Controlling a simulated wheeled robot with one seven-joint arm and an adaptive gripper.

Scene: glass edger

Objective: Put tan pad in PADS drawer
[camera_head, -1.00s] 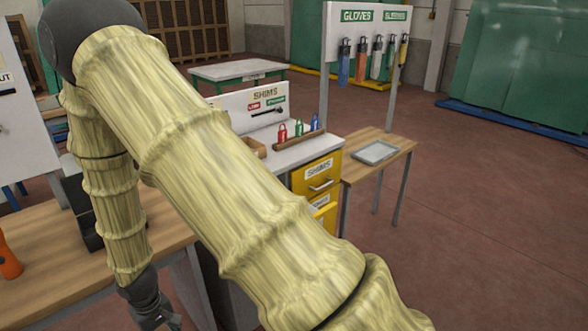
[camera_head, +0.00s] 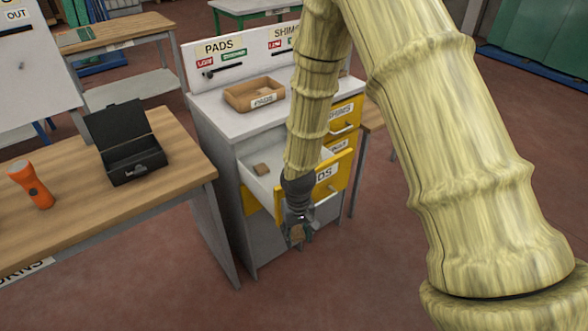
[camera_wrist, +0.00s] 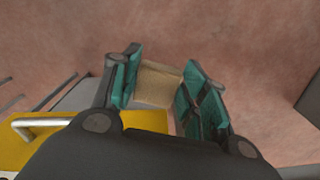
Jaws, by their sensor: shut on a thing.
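My gripper (camera_head: 298,232) is shut on a tan pad (camera_wrist: 158,84), which sits between its teal fingers in the wrist view. In the head view the gripper hangs low in front of the open PADS drawer (camera_head: 262,188), outside it, over the floor. My arm hides part of the drawer's yellow front (camera_head: 341,172). A yellow drawer front also shows at the lower left of the wrist view (camera_wrist: 148,120).
A tan PADS bin (camera_head: 240,98) stands on the cabinet top. A wooden table at the left holds an open black box (camera_head: 128,150) and an orange flashlight (camera_head: 32,184). The yellow SHIMS drawer (camera_head: 345,116) is at the right. The floor in front of the cabinet is clear.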

